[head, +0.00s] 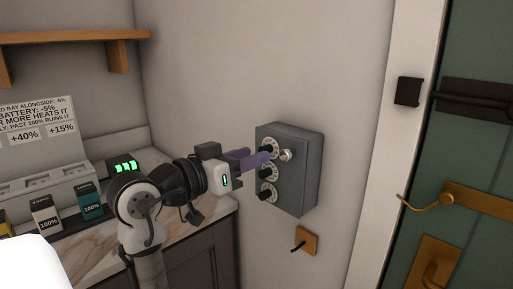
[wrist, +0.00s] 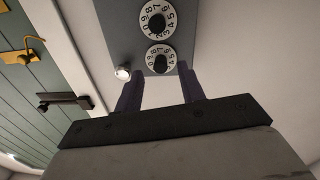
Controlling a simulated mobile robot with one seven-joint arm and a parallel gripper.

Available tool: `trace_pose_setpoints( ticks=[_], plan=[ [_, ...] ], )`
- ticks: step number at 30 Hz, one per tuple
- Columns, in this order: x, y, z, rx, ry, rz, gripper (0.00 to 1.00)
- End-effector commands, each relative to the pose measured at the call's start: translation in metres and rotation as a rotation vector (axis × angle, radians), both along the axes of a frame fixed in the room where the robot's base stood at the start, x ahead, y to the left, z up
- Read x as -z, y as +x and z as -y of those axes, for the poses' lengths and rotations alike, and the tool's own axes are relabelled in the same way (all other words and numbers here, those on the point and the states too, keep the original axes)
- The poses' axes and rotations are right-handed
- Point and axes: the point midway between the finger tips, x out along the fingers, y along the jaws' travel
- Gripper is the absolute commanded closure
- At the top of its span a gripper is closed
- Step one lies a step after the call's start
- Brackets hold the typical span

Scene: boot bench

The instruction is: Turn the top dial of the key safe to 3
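The grey key safe (head: 308,175) hangs on the wall, with three white-ringed, black-knobbed dials stacked on its front. The top dial (head: 271,145) is partly behind my fingers; the middle dial (head: 268,173) and bottom dial (head: 268,195) are below it. A silver knob (head: 286,155) sits right of the top dial. The wrist view is upside down: the top dial (wrist: 160,58) is nearest my fingers, and the middle dial (wrist: 157,18) is beyond. My gripper (wrist: 160,76) is open, its purple fingers spread either side of the top dial's line. Contact is not visible. The dial's setting is too small to read surely.
A green door (head: 470,150) with brass handles stands at the right. A small wooden block with a dark hook (head: 307,241) is below the safe. A counter (head: 85,243) with battery packs and a charger is at the left, under a wooden shelf (head: 80,38).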

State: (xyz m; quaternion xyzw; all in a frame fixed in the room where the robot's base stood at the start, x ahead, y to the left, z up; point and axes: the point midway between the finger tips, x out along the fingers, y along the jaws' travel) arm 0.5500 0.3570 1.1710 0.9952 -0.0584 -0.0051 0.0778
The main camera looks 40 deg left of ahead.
Motion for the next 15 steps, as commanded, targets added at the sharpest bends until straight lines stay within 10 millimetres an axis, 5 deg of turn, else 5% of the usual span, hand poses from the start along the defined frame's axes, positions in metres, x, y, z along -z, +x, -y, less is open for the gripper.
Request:
trace_pose_setpoints(
  ticks=[6, 15],
  plan=[
    [0.000, 0.022, 0.002, 0.000, -0.001, 0.001, 0.61],
    [0.000, 0.025, 0.003, -0.001, 0.000, 0.001, 0.61]
  ],
)
